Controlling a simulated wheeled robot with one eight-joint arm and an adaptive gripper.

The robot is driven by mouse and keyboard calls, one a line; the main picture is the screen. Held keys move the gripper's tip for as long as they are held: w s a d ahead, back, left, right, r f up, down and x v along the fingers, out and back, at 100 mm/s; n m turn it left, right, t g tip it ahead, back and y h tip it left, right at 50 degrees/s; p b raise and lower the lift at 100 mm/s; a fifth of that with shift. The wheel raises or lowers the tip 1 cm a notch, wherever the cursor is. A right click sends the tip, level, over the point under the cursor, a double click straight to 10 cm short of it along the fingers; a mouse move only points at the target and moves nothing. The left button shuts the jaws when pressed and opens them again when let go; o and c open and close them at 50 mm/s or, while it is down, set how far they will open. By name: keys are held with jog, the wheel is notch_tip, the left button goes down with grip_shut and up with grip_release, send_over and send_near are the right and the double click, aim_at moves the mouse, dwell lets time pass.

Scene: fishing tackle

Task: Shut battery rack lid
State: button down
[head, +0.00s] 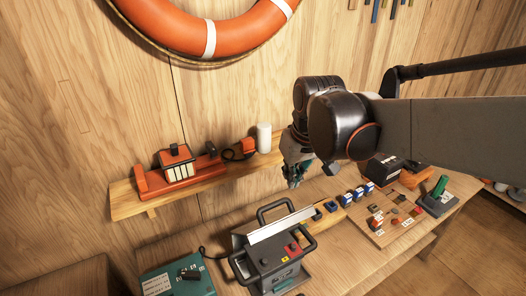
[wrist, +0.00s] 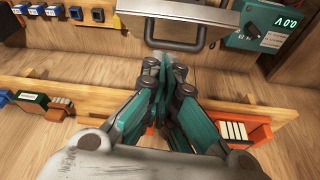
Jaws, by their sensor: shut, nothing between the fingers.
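An orange holder (head: 181,184) with a row of cream blocks, the likeliest battery rack, sits on the wall shelf at left in the head view. It shows partly at lower right in the wrist view (wrist: 262,137). A dark, orange-edged frame (head: 176,154) stands above its blocks; I cannot make out clearly whether this is the lid. My gripper (head: 293,183) hangs in the air to the right of the holder, above the bench and shelf, apart from both. In the wrist view its teal fingers (wrist: 165,72) are together, with nothing between them.
A grey machine (head: 275,262) with black handles and a pale top bar stands on the bench below my gripper. A teal box (head: 177,281) is at its left. A white cylinder (head: 264,137) stands on the shelf. Small blue blocks (head: 357,193) line the bench. A lifebuoy (head: 207,38) hangs above.

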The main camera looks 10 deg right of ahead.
jog(key=w+a+r+n+g+p, duration=0.1)
jog(key=w+a+r+g+p, duration=0.1)
jog(key=w+a+r+p, duration=0.25)
notch_tip(320, 180, down, 15)
jog(key=w+p, duration=0.1)
jog(key=shift+w+d, duration=0.15)
jog(key=shift+w, duration=0.15)
dwell(0.5)
